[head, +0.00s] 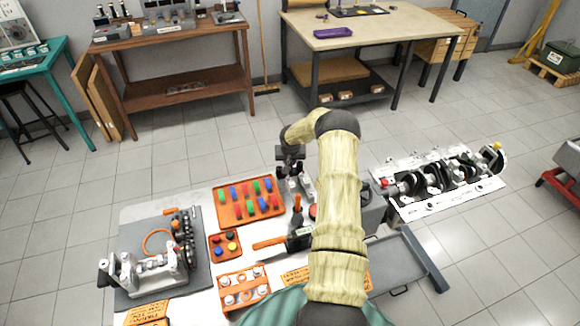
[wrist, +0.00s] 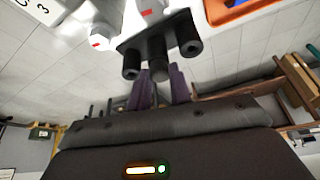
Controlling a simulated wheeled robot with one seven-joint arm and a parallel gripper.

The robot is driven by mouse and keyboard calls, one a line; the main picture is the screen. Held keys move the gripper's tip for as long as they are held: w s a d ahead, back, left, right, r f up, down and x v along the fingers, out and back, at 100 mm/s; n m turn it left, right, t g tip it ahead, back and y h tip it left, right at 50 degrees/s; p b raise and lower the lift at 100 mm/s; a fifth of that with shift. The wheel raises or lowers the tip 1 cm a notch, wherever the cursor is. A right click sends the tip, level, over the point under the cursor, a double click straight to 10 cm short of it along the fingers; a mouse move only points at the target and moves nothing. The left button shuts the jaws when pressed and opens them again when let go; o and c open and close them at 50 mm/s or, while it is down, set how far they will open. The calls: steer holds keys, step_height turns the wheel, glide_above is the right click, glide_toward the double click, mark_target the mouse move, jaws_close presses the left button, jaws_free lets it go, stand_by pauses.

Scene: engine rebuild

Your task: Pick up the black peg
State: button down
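In the wrist view, several short black cylinders stick out of a dark block; one is at the left (wrist: 131,66) and one at the right (wrist: 190,48). A dark grey cylinder end (wrist: 157,71) lies between them, by the tips of my gripper's purple fingers (wrist: 160,84). The fingers are apart, with that end in line with the gap. I cannot tell whether they touch it, or which piece is the black peg. In the head view, my gripper (head: 290,158) is over the back of the white table, beside small grey and white parts (head: 303,186); my arm hides some of this area.
An orange tray of coloured pieces (head: 224,208) lies left of my gripper. A small orange tray (head: 214,247), a grey engine fixture (head: 140,275) and a screwdriver (head: 297,208) are nearby. An engine block with a crankshaft (head: 410,205) stands at the right.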

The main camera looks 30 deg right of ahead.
steer(key=shift+r, duration=0.1)
step_height(320, 180, up, 10)
steer(key=b, duration=0.3)
stand_by(0.4)
stand_by(0.4)
